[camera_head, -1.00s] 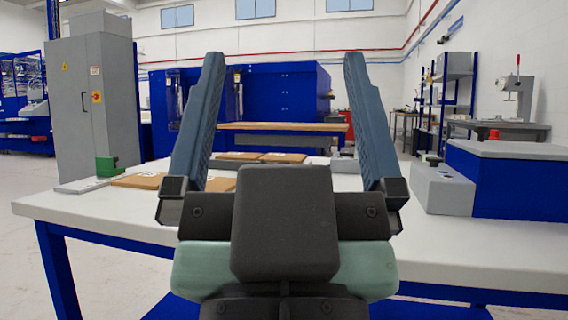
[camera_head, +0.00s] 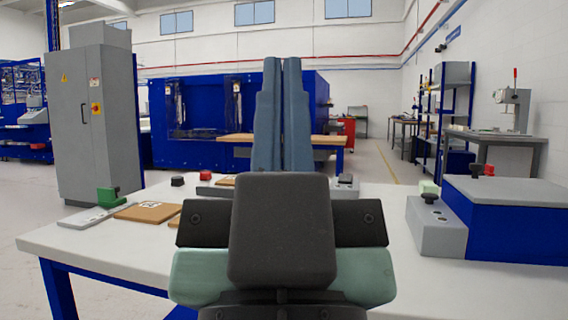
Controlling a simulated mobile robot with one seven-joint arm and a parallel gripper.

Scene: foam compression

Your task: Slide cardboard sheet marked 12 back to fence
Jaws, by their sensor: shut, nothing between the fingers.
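Tan cardboard sheets lie on the white table. One sheet (camera_head: 150,212) at the left carries a white label too small to read. Edges of other sheets show just right of it, mostly hidden behind my gripper. I cannot tell which sheet is marked 12. My gripper (camera_head: 283,62) points up and away in the middle of the view, its two blue fingers shut together and empty. No contact with a sheet shows. A grey plate (camera_head: 88,220) with a green block (camera_head: 109,196) lies left of the sheets; I cannot tell whether it is the fence.
The white table (camera_head: 120,255) has clear room at its front. A blue and grey box (camera_head: 510,215) with a grey control unit (camera_head: 436,228) stands at the right. Black and red knobs (camera_head: 206,177) stand at the table's back. A grey cabinet (camera_head: 95,125) stands behind left.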

